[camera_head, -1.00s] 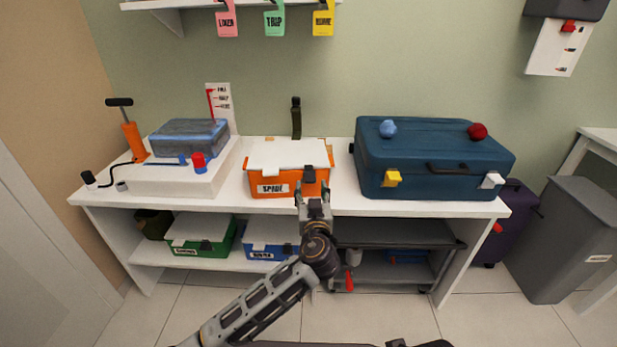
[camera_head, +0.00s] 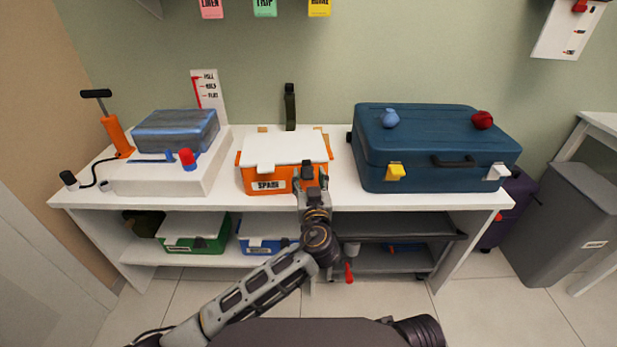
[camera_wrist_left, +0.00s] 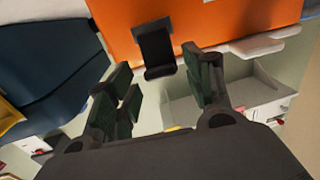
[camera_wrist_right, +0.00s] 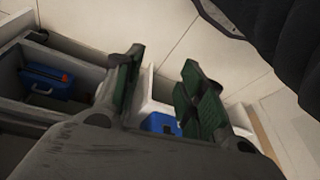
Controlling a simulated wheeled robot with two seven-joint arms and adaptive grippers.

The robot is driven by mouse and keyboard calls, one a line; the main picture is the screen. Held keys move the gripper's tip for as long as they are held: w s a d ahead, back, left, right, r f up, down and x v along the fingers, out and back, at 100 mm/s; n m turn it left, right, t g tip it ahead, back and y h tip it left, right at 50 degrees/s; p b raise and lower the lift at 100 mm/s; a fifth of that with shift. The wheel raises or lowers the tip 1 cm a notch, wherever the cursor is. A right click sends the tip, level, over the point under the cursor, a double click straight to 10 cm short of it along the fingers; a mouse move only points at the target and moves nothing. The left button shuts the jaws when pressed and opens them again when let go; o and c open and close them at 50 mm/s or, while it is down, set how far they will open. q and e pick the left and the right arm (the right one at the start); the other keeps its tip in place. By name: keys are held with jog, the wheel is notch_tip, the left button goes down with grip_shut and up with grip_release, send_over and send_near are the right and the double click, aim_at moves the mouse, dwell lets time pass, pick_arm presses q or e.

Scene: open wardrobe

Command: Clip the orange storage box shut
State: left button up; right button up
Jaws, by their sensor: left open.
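The orange storage box (camera_head: 246,173) stands on the white bench with a white lid (camera_head: 286,148) over its top. Its front label reads "SPARE". A black clip (camera_head: 309,170) is at the front right of the box; in the left wrist view the clip (camera_wrist_left: 155,48) sticks out past the edge of the orange wall (camera_wrist_left: 205,22). My left gripper (camera_head: 311,182) is open and empty just in front of the clip, which shows beyond the gap between its fingers (camera_wrist_left: 160,90). I cannot tell whether they touch. My right gripper (camera_wrist_right: 163,92) is open and empty, low by the bench's lower shelf.
A blue suitcase (camera_head: 435,150) stands to the right of the box. A white platform (camera_head: 150,180) with a blue-grey bag and an orange pump (camera_head: 116,137) is to the left. Green (camera_head: 195,238) and blue (camera_head: 262,230) boxes sit on the lower shelf. A grey bin (camera_head: 570,235) stands at right.

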pick_arm(q)
jog(key=c, duration=1)
jog(key=shift+r, duration=0.1)
